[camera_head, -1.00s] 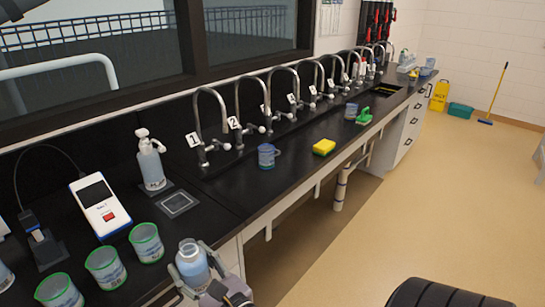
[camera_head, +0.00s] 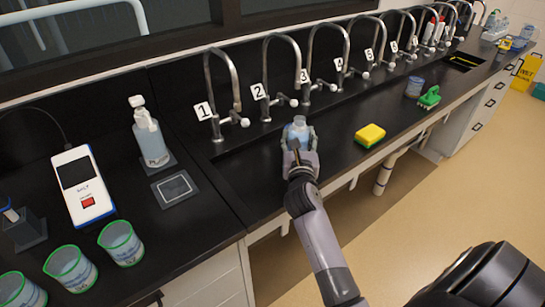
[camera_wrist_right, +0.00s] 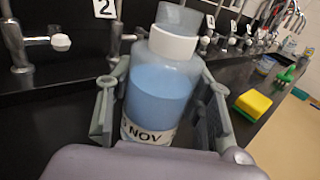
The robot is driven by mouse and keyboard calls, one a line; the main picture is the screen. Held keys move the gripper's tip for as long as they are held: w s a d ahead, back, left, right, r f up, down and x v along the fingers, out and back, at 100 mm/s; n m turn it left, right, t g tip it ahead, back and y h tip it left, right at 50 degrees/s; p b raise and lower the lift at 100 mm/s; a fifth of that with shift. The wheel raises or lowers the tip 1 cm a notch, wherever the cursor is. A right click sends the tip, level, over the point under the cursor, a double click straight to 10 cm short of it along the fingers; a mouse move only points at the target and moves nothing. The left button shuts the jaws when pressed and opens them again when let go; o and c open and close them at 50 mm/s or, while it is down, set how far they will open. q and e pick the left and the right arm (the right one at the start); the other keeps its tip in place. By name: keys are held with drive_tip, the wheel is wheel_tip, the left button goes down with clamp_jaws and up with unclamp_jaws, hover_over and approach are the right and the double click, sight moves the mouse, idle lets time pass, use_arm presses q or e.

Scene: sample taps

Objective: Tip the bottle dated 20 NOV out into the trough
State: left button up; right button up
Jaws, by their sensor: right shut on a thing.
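My right gripper (camera_head: 298,150) is shut on a clear bottle (camera_head: 297,131) of pale blue liquid, held about upright over the black counter in front of the taps. In the right wrist view the bottle (camera_wrist_right: 160,92) has a white collar and stands between the two fingers (camera_wrist_right: 162,115). Its label reads NOV; the day number is partly hidden by a finger. A grey translucent shape shows above the collar; I cannot tell whether it belongs to the bottle. The black trough (camera_head: 250,143) runs beneath the row of taps. My left gripper is not in view.
Several numbered taps (camera_head: 226,95) arch over the back of the counter. A yellow sponge (camera_head: 370,135), a green brush (camera_head: 429,97) and a blue cup (camera_head: 414,87) lie to the right. A pump bottle (camera_head: 149,132), meter (camera_head: 83,185) and green-rimmed beakers (camera_head: 121,242) stand left.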

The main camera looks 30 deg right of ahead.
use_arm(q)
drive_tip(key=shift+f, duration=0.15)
use_arm(e)
drive_tip(key=w+d+f+m+g+h, duration=0.1)
drive_tip(key=d+f+h, duration=0.1)
drive_tip(key=d, duration=0.3)
drive_tip(key=shift+w+f+g, duration=0.3)
drive_tip(key=shift+w+f, duration=0.1)
drive_tip(key=shift+f, duration=0.05)
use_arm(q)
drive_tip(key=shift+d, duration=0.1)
use_arm(e)
drive_tip(key=shift+d, duration=0.1)
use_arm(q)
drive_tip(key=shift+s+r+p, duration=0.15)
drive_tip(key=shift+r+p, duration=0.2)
use_arm(e)
drive_tip(key=shift+w+a+r+n, duration=0.1)
drive_tip(key=shift+w+a+n, duration=0.25)
drive_tip(key=shift+n, duration=1)
drive_tip(key=shift+w+a+f+n, duration=0.1)
drive_tip(key=shift+w+a+n, duration=0.2)
drive_tip(key=shift+n, duration=1)
drive_tip(key=shift+w+a+r+n, duration=0.1)
drive_tip(key=shift+w+a+n, duration=0.2)
drive_tip(key=shift+n, duration=1.05)
